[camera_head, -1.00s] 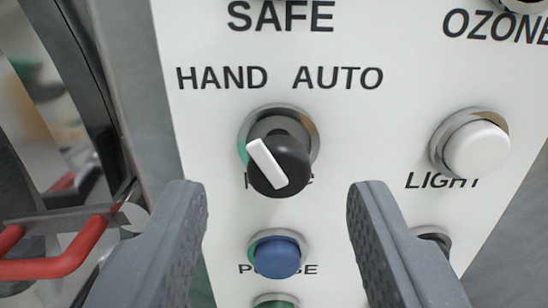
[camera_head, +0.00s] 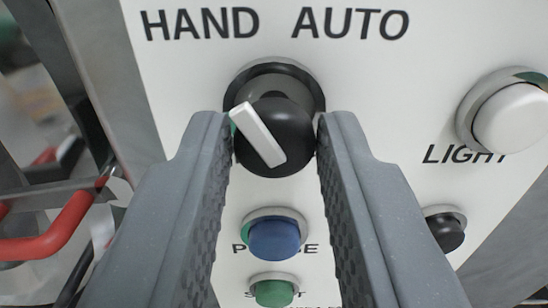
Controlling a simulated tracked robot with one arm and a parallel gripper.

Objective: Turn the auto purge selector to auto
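The auto purge selector (camera_head: 275,137) is a round black knob with a white pointer bar on the panel, below the printed words HAND and AUTO. The upper end of its pointer leans to the upper left, toward HAND. My gripper (camera_head: 274,140) has one grey finger on each side of the knob. The fingertips meet the knob's left and right sides, with no clear gap. The label under the selector is hidden by the knob and fingers.
A blue button (camera_head: 274,238) and a green button (camera_head: 274,292) sit below the selector, between my fingers. A white LIGHT button (camera_head: 508,115) is on the right, with a black button (camera_head: 444,230) below it. A red handle (camera_head: 60,232) is at the left, beyond the panel edge.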

